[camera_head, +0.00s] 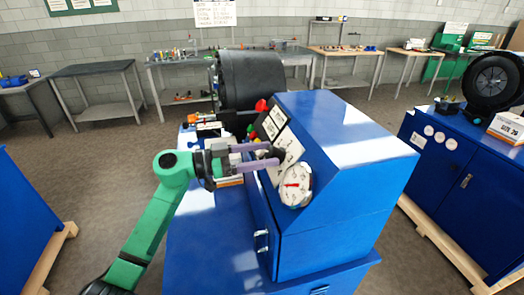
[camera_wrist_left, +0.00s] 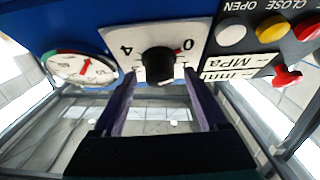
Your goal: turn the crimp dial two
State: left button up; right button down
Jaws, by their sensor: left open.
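The crimp dial is a black round knob (camera_wrist_left: 160,62) on a white plate (camera_wrist_left: 205,42) marked 0 and 4, which appear upside down in the left wrist view. In the head view the dark knob (camera_head: 276,152) is partly hidden by my fingers. My left gripper (camera_head: 268,155) is open with its purple fingers pointing at the panel. In the left wrist view its fingertips (camera_wrist_left: 160,76) stand one on either side of the dial. I cannot tell whether they touch it. My right gripper is in neither view.
The blue crimper (camera_head: 335,215) carries a pressure gauge (camera_head: 296,185) beside the dial. White, yellow (camera_wrist_left: 270,30) and red buttons and a red knob (camera_wrist_left: 287,77) sit on the other side. Another blue cabinet (camera_head: 455,185) stands right, and workbenches (camera_head: 190,85) line the back wall.

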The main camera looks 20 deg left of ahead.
pick_arm(q)
grip_shut()
